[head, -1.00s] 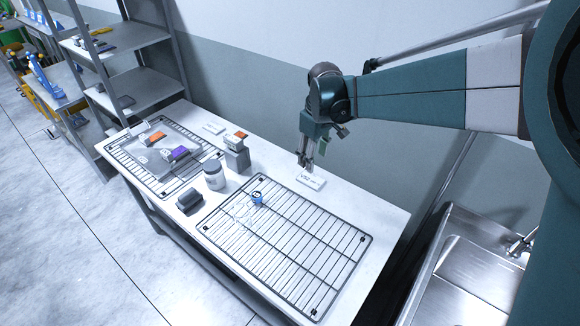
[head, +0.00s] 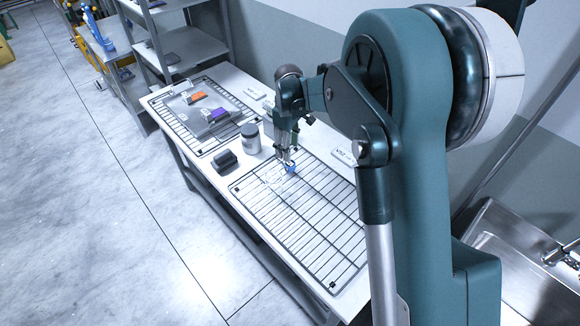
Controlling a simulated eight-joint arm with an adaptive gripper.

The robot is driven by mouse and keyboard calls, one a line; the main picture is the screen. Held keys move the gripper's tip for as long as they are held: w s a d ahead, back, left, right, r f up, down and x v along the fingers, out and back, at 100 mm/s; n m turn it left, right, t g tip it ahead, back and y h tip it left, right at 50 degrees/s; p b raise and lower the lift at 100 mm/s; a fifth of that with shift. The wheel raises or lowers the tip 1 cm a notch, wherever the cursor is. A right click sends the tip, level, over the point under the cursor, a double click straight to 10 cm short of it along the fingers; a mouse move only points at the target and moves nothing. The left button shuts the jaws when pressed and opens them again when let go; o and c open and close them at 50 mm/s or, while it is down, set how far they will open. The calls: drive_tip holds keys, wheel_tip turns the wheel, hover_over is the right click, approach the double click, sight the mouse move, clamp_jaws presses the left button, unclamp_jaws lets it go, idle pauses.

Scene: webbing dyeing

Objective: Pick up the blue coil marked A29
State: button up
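A small blue coil (head: 291,169) sits near the far left corner of the near wire rack (head: 312,226). Its marking is too small to read. My gripper (head: 286,161) points down right at the coil, and its fingertips overlap the coil's upper left side in the head view. I cannot tell whether the fingers touch the coil or how far apart they are. Part of the coil is hidden by the fingers.
A second rack (head: 170,120) at the far end carries a grey tray with an orange-topped block (head: 195,98) and a purple-topped block (head: 217,114). A grey jar (head: 252,139) and a dark block (head: 225,160) stand between the racks. White label plates (head: 342,157) lie along the wall side.

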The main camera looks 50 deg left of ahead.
sight(290, 166)
drive_tip(key=shift+f, duration=0.15)
drive_tip(key=shift+f, duration=1.2)
drive_tip(key=shift+f, duration=0.1)
drive_tip(key=shift+f, duration=2.55)
drive_tip(key=shift+c, duration=0.2)
drive_tip(key=c, duration=0.9)
